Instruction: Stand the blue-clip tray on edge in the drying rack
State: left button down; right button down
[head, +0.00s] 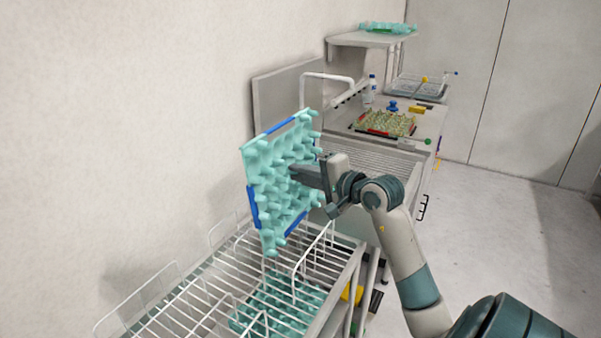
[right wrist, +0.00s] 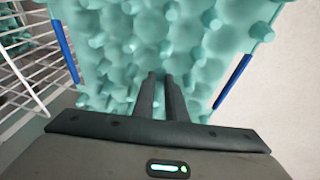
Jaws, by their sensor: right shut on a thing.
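The blue-clip tray (head: 268,165) is a teal egg tray with blue clips on its edges. It is held up on edge, roughly upright, above the far part of the white wire drying rack (head: 190,290). My right gripper (head: 297,174) is shut on the tray near the middle of its bumpy face. In the right wrist view the gripper's two fingers (right wrist: 160,90) are close together against the tray (right wrist: 115,50), with blue clips at both sides. The rack's wires also show at the left of that view (right wrist: 22,75). My left gripper is not in view.
Another teal tray (head: 275,300) lies below the rack wires. Behind stands a counter (head: 340,125) with a yellowish, red-clipped tray (head: 385,123), a bottle (head: 370,88) and a wire basket (head: 420,88). A shelf (head: 365,40) above holds another teal tray. The floor at the right is clear.

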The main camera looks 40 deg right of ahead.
jog(key=shift+d+r, duration=0.1)
jog(key=shift+d, duration=0.05)
dwell(0.5)
jog(key=shift+w+d+g, duration=0.25)
jog(key=shift+d+g, duration=0.05)
jog(key=shift+d, duration=0.45)
jog(key=shift+r, duration=0.1)
jog(key=a+r+p, duration=0.1)
jog(key=p, duration=0.1)
jog(key=a+r+p, duration=0.1)
jog(key=p, duration=0.1)
jog(key=shift+s+r+p, duration=0.3)
jog(key=shift+r+p, duration=0.1)
jog(key=shift+f, duration=0.15)
dwell(0.5)
